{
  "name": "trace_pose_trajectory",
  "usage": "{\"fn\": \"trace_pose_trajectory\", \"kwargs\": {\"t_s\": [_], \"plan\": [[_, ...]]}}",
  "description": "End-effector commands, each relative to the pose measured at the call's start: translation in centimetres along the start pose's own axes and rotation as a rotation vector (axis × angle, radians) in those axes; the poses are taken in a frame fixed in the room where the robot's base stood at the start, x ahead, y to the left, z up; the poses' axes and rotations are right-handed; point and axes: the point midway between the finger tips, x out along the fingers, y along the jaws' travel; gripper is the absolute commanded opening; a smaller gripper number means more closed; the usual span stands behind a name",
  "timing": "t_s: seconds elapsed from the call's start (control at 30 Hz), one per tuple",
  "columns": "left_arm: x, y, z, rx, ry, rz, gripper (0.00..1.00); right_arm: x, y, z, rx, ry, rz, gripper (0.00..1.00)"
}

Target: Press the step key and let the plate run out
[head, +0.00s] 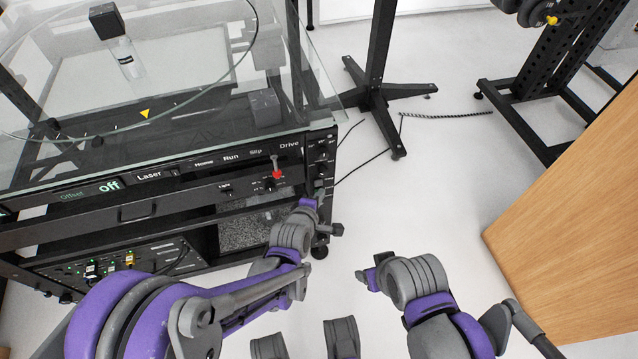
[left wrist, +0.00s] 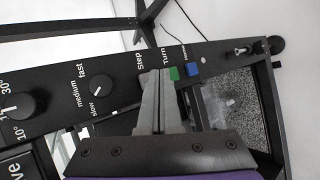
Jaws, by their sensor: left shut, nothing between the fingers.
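In the left wrist view my left gripper (left wrist: 158,75) is shut and empty, its fingertips at the black key panel (left wrist: 215,58), just below the word Step. A step key does not show; the fingertips cover that spot. I cannot tell whether they touch or press. A green key (left wrist: 174,73) and a blue key (left wrist: 193,69) sit just right of the tips. In the head view my left gripper (head: 318,200) is at the cabinet's right front corner. Inside the glass case a long curved edge may be the plate's rim; a yellow triangle (head: 145,114) lies near it.
The panel also has a speed knob (left wrist: 98,95), another knob (left wrist: 20,104) and a toggle switch (left wrist: 243,50). A red knob (head: 277,174) stands on the cabinet front (head: 160,205). My right gripper (head: 370,277) is over clear floor. A wooden panel (head: 575,235) is at right.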

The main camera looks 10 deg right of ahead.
Motion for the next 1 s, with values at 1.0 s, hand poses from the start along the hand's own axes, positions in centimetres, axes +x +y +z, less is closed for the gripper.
{"fn": "trace_pose_trajectory", "kwargs": {"t_s": [1.0], "plan": [[0.79,0.57,-0.58,0.0,0.0,0.0,0.0,0.08,0.0,0.02,0.0,0.0,0.0,0.63]]}}
